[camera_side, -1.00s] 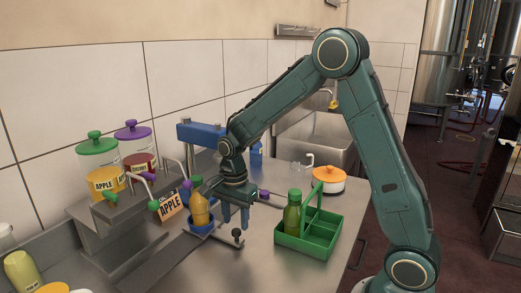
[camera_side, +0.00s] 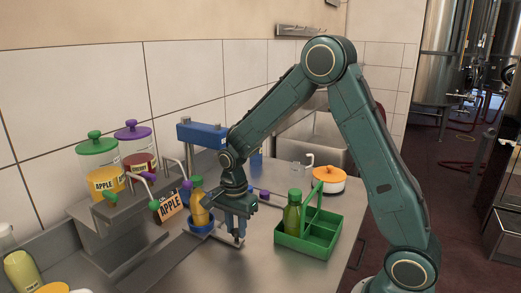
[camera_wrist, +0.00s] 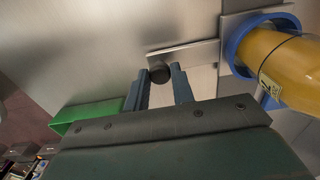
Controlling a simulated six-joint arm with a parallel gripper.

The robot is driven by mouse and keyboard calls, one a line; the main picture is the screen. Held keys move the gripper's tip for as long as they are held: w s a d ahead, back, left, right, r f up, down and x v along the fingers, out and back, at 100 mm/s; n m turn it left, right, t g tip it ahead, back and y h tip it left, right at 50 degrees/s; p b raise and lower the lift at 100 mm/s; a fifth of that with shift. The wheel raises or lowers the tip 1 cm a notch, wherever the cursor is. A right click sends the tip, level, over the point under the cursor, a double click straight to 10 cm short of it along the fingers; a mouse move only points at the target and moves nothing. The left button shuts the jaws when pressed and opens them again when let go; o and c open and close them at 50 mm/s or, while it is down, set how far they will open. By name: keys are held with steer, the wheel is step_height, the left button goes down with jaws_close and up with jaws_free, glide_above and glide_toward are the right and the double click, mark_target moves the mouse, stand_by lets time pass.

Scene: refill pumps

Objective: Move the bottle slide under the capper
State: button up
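The bottle slide is a blue cup (camera_side: 199,227) on a metal track, with a side arm ending in a black knob (camera_wrist: 160,74). An orange-yellow bottle (camera_side: 199,207) stands in the cup; the bottle (camera_wrist: 285,62) and cup rim (camera_wrist: 236,44) also show in the wrist view. The blue capper (camera_side: 203,134) is on a post behind, farther along the track. My gripper (camera_side: 236,236) is low beside the cup, and its fingers (camera_wrist: 161,80) straddle the knob. The fingers look apart, with no clear grip on it; the knob is mostly hidden in the side view.
A green carrier (camera_side: 305,244) with a green-capped bottle (camera_side: 293,212) stands to the right. An orange-lidded pot (camera_side: 329,180) is behind it. Juice jars with taps (camera_side: 103,179) and an APPLE sign (camera_side: 170,207) stand to the left. A sink (camera_side: 310,140) is at the back.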

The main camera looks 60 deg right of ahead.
steer(key=shift+d, duration=0.1)
steer(key=shift+d, duration=2.95)
steer(key=shift+d, duration=2.25)
steer(key=o, duration=0.9)
steer(key=shift+r, duration=0.1)
step_height(320, 180, up, 14)
steer(key=shift+f, duration=0.15)
